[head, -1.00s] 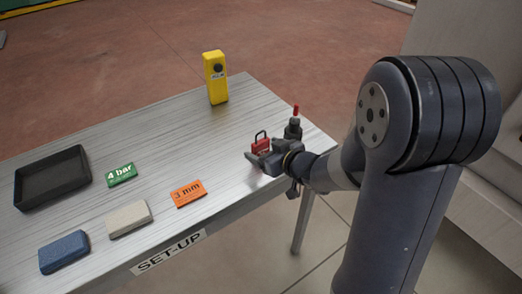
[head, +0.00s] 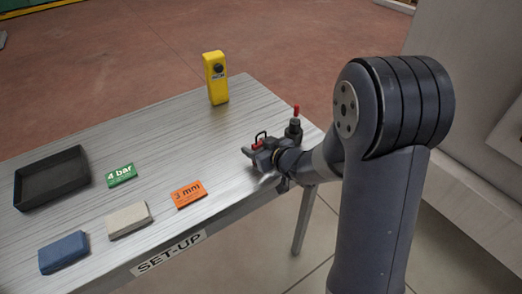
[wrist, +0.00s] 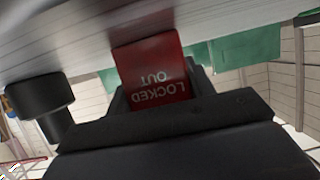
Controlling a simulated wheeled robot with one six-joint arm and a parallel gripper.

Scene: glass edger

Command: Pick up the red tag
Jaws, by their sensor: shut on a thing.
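The red tag (wrist: 152,68) shows in the wrist view as a red block with upside-down "LOCKED OUT" lettering, between the dark fingers. In the head view only a little red of the tag (head: 257,145) and its black loop show above my gripper (head: 257,157); the rest is hidden behind the fingers. My gripper is shut on the tag, low at the right part of the table (head: 150,155). I cannot tell whether the tag touches the tabletop.
A black cylinder with a red tip (head: 294,129) stands close behind my gripper. A yellow device (head: 216,78) stands at the back. Left are a black tray (head: 52,185), green card (head: 121,175), orange card (head: 188,194), beige block (head: 128,219) and blue block (head: 63,252).

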